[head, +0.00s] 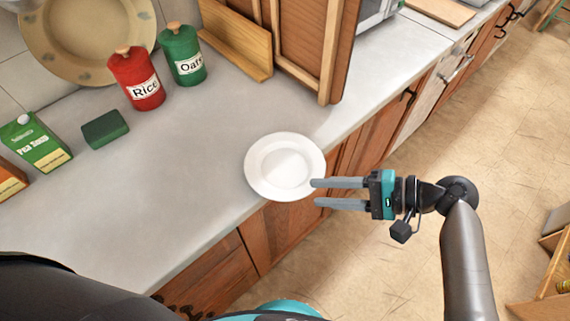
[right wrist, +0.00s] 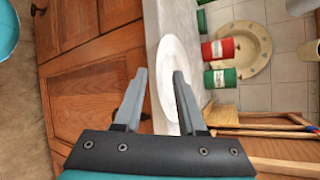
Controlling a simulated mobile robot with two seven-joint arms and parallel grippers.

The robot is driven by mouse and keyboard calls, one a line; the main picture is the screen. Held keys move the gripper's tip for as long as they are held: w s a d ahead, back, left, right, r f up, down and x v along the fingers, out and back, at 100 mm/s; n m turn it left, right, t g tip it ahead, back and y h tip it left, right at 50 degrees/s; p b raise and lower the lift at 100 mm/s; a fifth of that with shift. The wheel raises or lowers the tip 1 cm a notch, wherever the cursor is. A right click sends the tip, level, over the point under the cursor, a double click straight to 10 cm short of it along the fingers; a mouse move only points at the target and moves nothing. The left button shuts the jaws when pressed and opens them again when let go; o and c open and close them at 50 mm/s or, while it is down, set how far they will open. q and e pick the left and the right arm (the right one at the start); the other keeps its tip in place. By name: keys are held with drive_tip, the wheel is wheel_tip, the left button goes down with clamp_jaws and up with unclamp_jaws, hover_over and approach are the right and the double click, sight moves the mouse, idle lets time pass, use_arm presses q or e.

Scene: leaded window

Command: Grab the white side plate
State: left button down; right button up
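The white side plate (head: 282,165) lies flat on the grey counter, at its front edge, in the head view. It also shows in the right wrist view (right wrist: 172,62), beyond and between my fingers. My right gripper (head: 316,193) is open, with its two fingers pointing left at the plate's right rim. One fingertip overlaps the rim in the head view; I cannot tell whether it touches. Nothing is held between the fingers in the right wrist view (right wrist: 160,75). My left gripper is not in view.
The counter (head: 190,160) is clear around the plate. Behind stand a red Rice canister (head: 137,80), a green Oats canister (head: 182,56), a large beige plate (head: 85,35), a green sponge (head: 105,130) and a Pea Soup carton (head: 36,143). A wooden cabinet (head: 300,45) stands at the back.

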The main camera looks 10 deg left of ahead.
sight(304, 192)
drive_tip(key=x, duration=0.3)
drive_tip(key=shift+a+f, duration=0.15)
drive_tip(key=shift+a, duration=0.2)
clamp_jaws()
idle(1.1)
